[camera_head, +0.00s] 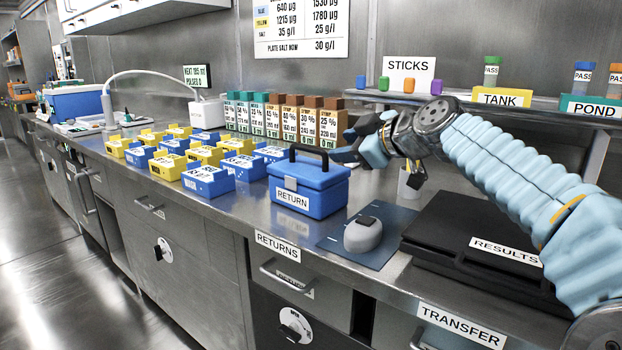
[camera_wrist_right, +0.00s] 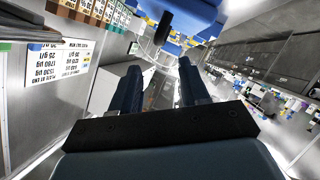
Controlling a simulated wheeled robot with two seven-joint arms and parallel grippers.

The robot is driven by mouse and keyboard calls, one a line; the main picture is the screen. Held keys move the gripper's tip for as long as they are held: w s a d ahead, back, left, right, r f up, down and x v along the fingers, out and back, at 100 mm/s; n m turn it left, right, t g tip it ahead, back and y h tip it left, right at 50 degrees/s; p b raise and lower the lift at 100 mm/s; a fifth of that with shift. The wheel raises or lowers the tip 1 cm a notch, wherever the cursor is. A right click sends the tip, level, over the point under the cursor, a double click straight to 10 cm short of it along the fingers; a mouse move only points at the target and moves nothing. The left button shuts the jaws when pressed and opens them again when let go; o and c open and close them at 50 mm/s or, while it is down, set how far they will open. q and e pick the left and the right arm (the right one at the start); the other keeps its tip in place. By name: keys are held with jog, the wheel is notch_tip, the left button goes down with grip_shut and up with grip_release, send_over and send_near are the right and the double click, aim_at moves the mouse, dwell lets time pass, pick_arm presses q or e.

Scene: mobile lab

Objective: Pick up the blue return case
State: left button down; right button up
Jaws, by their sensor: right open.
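The blue return case (camera_head: 318,194) stands upright on the steel counter, with a black handle on top, a grey latch and a "RETURN" label on its front. My right gripper (camera_head: 350,150) is just to the right of the case, near the height of its handle, and holds nothing. In the right wrist view the two fingers (camera_wrist_right: 156,92) are apart with a gap between them. The case (camera_wrist_right: 186,14) shows there at the top edge, partly cut off, with its dark handle (camera_wrist_right: 163,28) hanging into view beyond the fingertips. My left gripper is not in view.
Several blue and yellow labelled boxes (camera_head: 208,181) stand left of the case. A row of labelled cartons (camera_head: 290,118) is behind it. A grey mouse (camera_head: 363,234) on a dark blue mat (camera_head: 335,240) and a black "RESULTS" case (camera_head: 470,235) lie to the right.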

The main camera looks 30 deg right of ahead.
aim_at(312, 148)
jog(key=p+x, duration=0.2)
jog(key=x, duration=0.5)
jog(key=shift+w, duration=0.25)
jog(key=p+x, duration=0.1)
jog(key=x, duration=0.2)
jog(key=p+x, duration=0.1)
jog(key=shift+w+a+r+p, duration=0.15)
jog(key=shift+w+r+p, duration=0.1)
jog(key=shift+p, duration=0.1)
jog(key=shift+w+f, duration=0.3)
jog(key=shift+w, duration=0.2)
grip_shut()
